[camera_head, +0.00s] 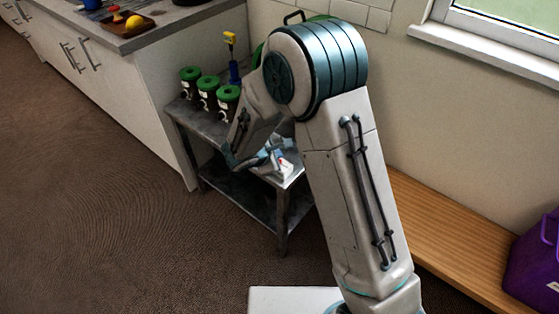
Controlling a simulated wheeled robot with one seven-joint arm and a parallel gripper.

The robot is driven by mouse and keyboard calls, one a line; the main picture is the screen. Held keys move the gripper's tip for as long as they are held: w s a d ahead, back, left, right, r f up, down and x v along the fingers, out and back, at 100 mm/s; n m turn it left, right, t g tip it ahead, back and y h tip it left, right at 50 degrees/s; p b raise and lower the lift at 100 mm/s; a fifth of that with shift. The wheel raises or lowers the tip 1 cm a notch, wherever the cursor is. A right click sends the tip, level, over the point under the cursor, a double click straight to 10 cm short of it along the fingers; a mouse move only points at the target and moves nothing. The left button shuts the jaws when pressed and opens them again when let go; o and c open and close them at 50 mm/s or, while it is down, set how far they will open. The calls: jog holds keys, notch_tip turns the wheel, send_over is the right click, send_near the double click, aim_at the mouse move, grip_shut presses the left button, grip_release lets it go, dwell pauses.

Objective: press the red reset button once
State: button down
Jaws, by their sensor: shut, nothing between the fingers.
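A small white object with a little red on it (286,168) stands at the near right end of the grey metal side table. It may be the reset button's box, but it is too small and too covered to be sure. My gripper (271,157) is over the same end of the table, just left of that object. Its fingers are shut with nothing between them. My forearm comes down from the left of my elbow and hides part of the table top. I cannot tell whether my fingertips touch the white object.
Several dark jars with green lids (208,88) stand at the table's left side. A blue and yellow tool (233,62) stands behind them. A low wooden bench (440,232) runs along the wall to a purple crate (537,265). A kitchen counter (125,38) is at upper left. The floor at left is clear.

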jog(key=shift+f, duration=0.15)
jog(key=shift+f+b, duration=0.3)
jog(key=shift+b, duration=0.3)
jog(key=shift+f+b, duration=0.45)
jog(key=shift+b, duration=0.15)
dwell(0.4)
jog(key=shift+r, duration=0.15)
jog(key=shift+r+p, duration=0.45)
jog(key=shift+r, duration=0.3)
jog(key=shift+r+p, duration=1.5)
jog(key=shift+r, duration=1)
